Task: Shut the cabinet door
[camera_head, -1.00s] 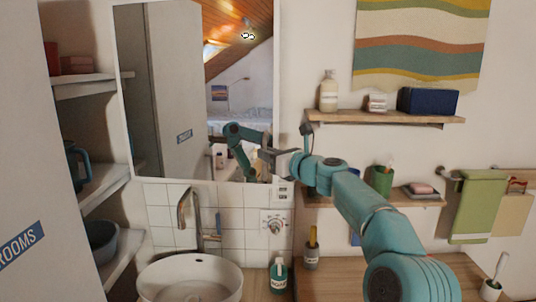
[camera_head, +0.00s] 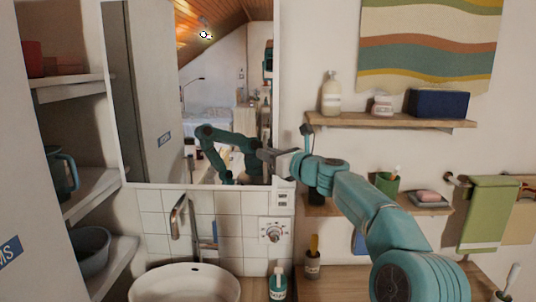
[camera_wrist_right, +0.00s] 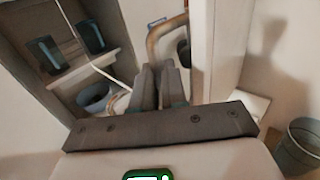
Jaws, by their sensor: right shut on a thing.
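The cabinet door (camera_head: 228,100) is a mirror-fronted panel above the sink in the head view. My right gripper (camera_head: 268,154) is at its lower right edge. In the wrist view, the two fingers of my right gripper (camera_wrist_right: 162,85) are close together at the lower end of a bronze bar that looks like the door handle (camera_wrist_right: 155,42). The exact contact is hidden between the fingers. A white upright panel (camera_wrist_right: 225,50) stands just right of them. How far the door stands open is hard to tell. My left gripper is not in view.
The sink (camera_head: 185,285) and faucet (camera_head: 178,215) are below the door. A soap bottle (camera_head: 278,285) stands beside the sink. Wooden shelves (camera_head: 390,122) with toiletries are on the right wall. Open shelves (camera_head: 85,195) are at left. A bucket (camera_wrist_right: 303,145) shows in the wrist view.

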